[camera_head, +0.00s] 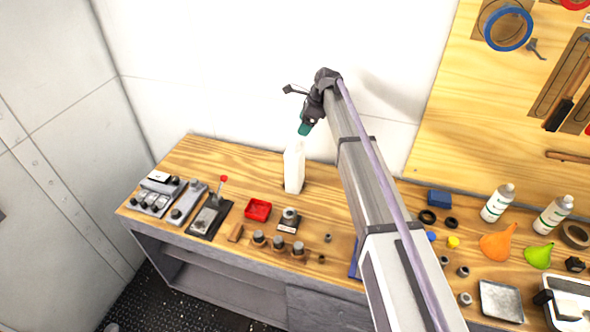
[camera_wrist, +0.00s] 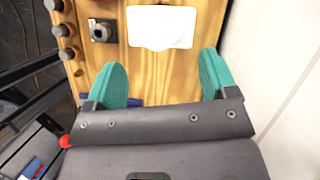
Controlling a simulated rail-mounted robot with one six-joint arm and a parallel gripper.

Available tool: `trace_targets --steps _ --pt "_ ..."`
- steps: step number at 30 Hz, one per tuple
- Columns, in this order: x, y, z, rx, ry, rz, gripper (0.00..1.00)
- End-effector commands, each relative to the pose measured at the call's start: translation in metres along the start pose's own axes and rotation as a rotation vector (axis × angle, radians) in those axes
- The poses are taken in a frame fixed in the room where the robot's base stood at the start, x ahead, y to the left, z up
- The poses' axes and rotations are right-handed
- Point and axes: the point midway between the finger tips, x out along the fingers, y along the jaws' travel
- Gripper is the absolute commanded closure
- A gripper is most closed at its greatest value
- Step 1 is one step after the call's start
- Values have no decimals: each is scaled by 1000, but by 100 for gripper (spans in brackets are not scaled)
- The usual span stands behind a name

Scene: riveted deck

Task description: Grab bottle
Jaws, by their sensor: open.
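A plain white bottle (camera_head: 293,170) stands upright on the wooden bench, left of my arm in the head view. My gripper (camera_head: 305,129) is above its top, with the teal fingers pointing down. In the wrist view the white bottle (camera_wrist: 161,28) shows near the top edge, beyond the gap between the two teal fingertips. My gripper (camera_wrist: 161,65) is open and nothing is between the fingers. Two more white bottles with green-marked labels, one (camera_head: 497,203) and another (camera_head: 553,214), stand at the right of the bench.
A red tray (camera_head: 258,210), a small grey device (camera_head: 289,220) and several cylinders in a wooden block (camera_head: 279,244) are left of and in front of the plain bottle. Funnels (camera_head: 497,242) and small parts lie at right. A white wall is behind the bench (camera_head: 240,168).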

Motion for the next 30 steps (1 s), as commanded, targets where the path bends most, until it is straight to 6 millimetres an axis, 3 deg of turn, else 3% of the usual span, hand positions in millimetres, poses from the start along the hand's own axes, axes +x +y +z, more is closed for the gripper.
trace_targets --steps 1,3,10,18,25,30 --pt "22 0 -5 -1 0 0 21" --pt "35 0 -4 -1 1 0 21" --pt "42 1 -2 -2 1 0 21" --pt "91 2 -3 -2 2 0 21" --pt "87 2 0 -2 2 0 22" --pt "87 2 0 -2 2 0 38"
